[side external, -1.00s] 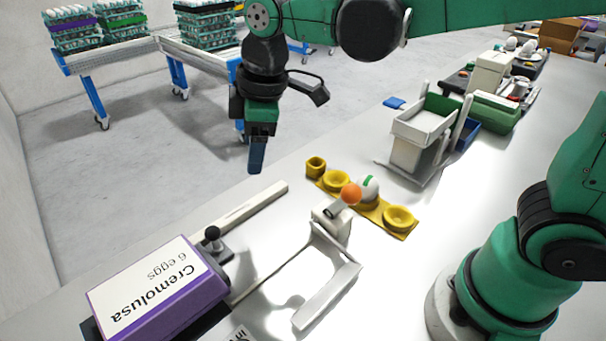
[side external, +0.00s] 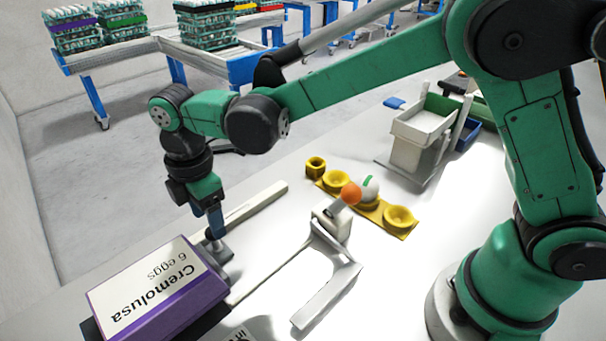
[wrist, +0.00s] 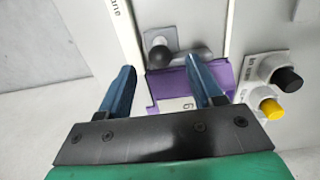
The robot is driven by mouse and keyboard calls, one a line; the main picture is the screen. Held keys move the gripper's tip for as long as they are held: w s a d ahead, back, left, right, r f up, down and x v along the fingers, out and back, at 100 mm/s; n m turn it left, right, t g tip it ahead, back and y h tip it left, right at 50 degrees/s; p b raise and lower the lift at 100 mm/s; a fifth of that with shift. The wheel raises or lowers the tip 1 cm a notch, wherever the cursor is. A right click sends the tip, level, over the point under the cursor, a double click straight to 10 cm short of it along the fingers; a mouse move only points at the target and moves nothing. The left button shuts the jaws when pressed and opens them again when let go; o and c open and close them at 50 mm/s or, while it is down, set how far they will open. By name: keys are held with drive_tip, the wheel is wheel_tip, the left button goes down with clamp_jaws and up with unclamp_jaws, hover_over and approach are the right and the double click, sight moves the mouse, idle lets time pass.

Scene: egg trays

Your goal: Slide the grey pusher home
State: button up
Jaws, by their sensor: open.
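The grey pusher (side external: 224,256) sits at the far end of the purple Cremolusa egg carton (side external: 200,300). In the wrist view, the pusher (wrist: 190,54) shows as a grey plate with a round black knob (wrist: 160,56). My gripper (side external: 215,236) points down at the pusher and partly hides the knob in the side view. In the wrist view, my gripper (wrist: 164,82) is open, with its two blue fingers apart and nothing held. The knob appears ahead of the gap between the fingertips, and the carton (wrist: 160,84) shows between them.
A pale rail (side external: 255,204) runs beyond the pusher. A white frame (side external: 328,295) lies right of the carton. Yellow egg cups (side external: 399,215) stand farther right, with a white egg and an orange ball nearby. Black and yellow buttons (wrist: 287,79) sit at the wrist view's right.

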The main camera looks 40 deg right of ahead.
drive_tip(key=shift+f, duration=1.75)
drive_tip(key=shift+f, duration=0.4)
clamp_jaws()
drive_tip(key=shift+d, duration=7.9)
unclamp_jaws()
wheel_tip(320, 180, up, 6)
